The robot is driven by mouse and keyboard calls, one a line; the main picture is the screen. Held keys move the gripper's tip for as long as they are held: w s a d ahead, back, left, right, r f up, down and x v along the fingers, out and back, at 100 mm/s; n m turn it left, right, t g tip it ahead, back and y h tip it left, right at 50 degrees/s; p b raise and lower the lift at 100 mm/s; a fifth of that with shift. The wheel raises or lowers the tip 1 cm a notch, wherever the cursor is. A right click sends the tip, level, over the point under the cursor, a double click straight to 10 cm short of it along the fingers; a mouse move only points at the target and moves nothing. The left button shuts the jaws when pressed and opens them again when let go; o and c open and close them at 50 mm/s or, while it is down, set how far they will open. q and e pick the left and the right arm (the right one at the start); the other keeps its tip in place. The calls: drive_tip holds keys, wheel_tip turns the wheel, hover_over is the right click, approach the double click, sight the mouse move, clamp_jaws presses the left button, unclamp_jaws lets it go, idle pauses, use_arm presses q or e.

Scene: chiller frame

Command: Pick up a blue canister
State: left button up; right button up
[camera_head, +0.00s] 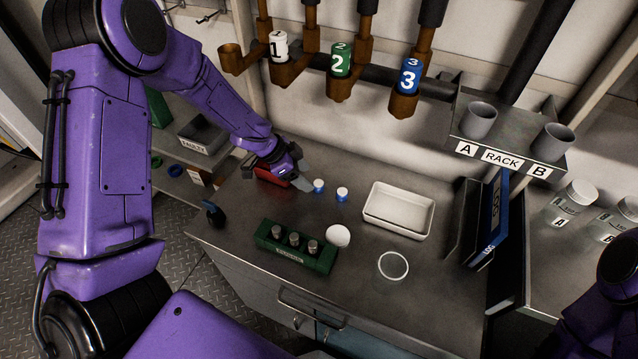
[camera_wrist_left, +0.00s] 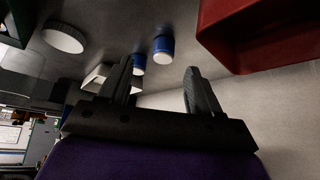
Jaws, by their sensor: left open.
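Two small blue canisters with white caps stand on the grey worktop, the left one (camera_head: 319,187) close to my left gripper (camera_head: 303,184) and the other (camera_head: 342,195) a little to its right. My left gripper is low over the worktop, open, with nothing seen between its fingers. In the left wrist view the nearer blue canister (camera_wrist_left: 163,44) appears beyond the gap between the open fingers (camera_wrist_left: 160,80), and the other (camera_wrist_left: 139,64) shows partly behind one finger. A larger blue canister marked 3 (camera_head: 409,77) sits in the pipe frame. My right gripper is out of view.
A red bin (camera_head: 268,175) is beside my left gripper, also in the wrist view (camera_wrist_left: 260,35). A white tray (camera_head: 377,222), green holder (camera_head: 268,243), white round lid (camera_head: 338,235) and clear ring (camera_head: 393,266) are on the worktop. A rack (camera_head: 505,133) holds two grey cups.

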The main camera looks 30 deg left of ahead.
sight(317, 183)
use_arm(q)
drive_tip(key=p+x, duration=0.1)
drive_tip(key=x, duration=0.4)
drive_tip(key=shift+w+d+f+p, duration=0.1)
drive_tip(key=shift+w+f+p, duration=0.05)
drive_tip(key=shift+w+p, duration=0.3)
drive_tip(key=shift+d+f, duration=0.1)
drive_tip(key=c, duration=1.1)
